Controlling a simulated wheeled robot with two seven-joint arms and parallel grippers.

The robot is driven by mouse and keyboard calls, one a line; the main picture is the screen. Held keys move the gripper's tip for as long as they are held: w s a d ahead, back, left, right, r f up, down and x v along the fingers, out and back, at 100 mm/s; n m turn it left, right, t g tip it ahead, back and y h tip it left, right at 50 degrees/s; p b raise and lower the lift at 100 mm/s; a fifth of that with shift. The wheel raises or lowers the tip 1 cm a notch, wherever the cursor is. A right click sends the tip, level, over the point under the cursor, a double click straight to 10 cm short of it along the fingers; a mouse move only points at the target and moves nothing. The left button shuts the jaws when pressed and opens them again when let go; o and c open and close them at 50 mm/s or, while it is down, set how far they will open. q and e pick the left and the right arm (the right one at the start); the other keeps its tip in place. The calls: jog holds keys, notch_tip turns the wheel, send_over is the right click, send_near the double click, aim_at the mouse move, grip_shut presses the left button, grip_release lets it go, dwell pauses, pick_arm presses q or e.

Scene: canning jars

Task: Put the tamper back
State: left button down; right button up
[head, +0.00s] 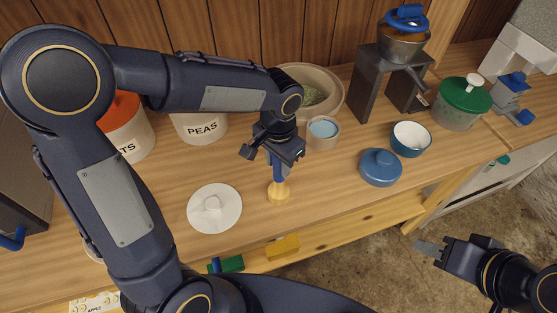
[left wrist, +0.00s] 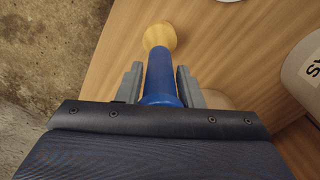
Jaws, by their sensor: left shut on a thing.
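The tamper (head: 279,188) has a blue handle and a pale yellow wooden foot. My left gripper (head: 273,153) is shut on its blue handle, with the foot pointing down over the wooden counter. In the head view the foot is at or just above the counter top; I cannot tell if it touches. In the left wrist view the tamper (left wrist: 160,75) sits between the two grey fingers (left wrist: 157,85), foot outward. My right gripper (head: 430,248) is away at the lower right, beyond the counter's front edge; its finger gap does not show clearly.
A white lid (head: 229,207) lies left of the tamper. A light blue cup (head: 323,142) and a beige crock (head: 333,82) stand behind. The PEAS canister (head: 203,129) is behind left.

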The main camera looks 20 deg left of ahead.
pick_arm(q)
jog(key=c, duration=1)
grip_release()
notch_tip(320, 180, up, 12)
jog(key=shift+r+p, duration=0.15)
jog(key=shift+p, duration=0.15)
jog(key=shift+s+a, duration=0.25)
jog(key=shift+a, duration=0.05)
jog(key=s+a+f+n+t+h, duration=0.2)
jog(key=s+a+n, duration=0.1)
jog(key=s, duration=0.5)
jog(key=s+a+f+n+t+h, duration=0.1)
jog(key=s+a+f+n+t, duration=0.1)
jog(key=s, duration=0.5)
jog(key=shift+s+a+f+n+t+h, duration=0.4)
jog(key=shift+a+n+t, duration=0.4)
jog(key=shift+a+n, duration=0.75)
jog(key=shift+a+m, duration=0.2)
jog(key=shift+m, duration=0.05)
